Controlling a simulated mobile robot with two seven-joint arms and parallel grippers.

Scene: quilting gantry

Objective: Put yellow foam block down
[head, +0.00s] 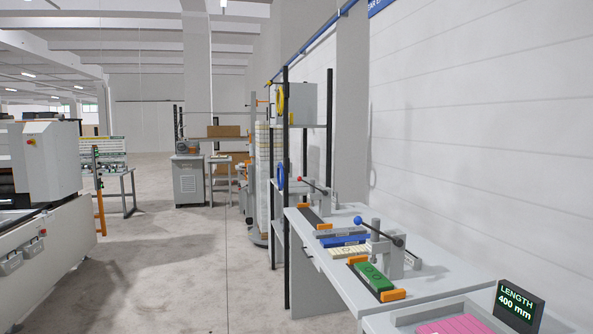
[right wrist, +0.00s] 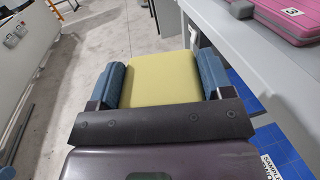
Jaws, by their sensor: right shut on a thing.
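The yellow foam block (right wrist: 163,85) shows in the right wrist view, between the two blue-padded fingers of my right gripper (right wrist: 163,76). The gripper is shut on it, with a pad against each side. The floor shows beyond the block, so it is held in the air, left of a grey table edge. Neither gripper nor the block shows in the head view. My left gripper is not in view.
In the right wrist view, a pink item labelled 3 (right wrist: 289,22) lies on a grey surface at upper right. A blue gridded area (right wrist: 277,147) is lower right.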

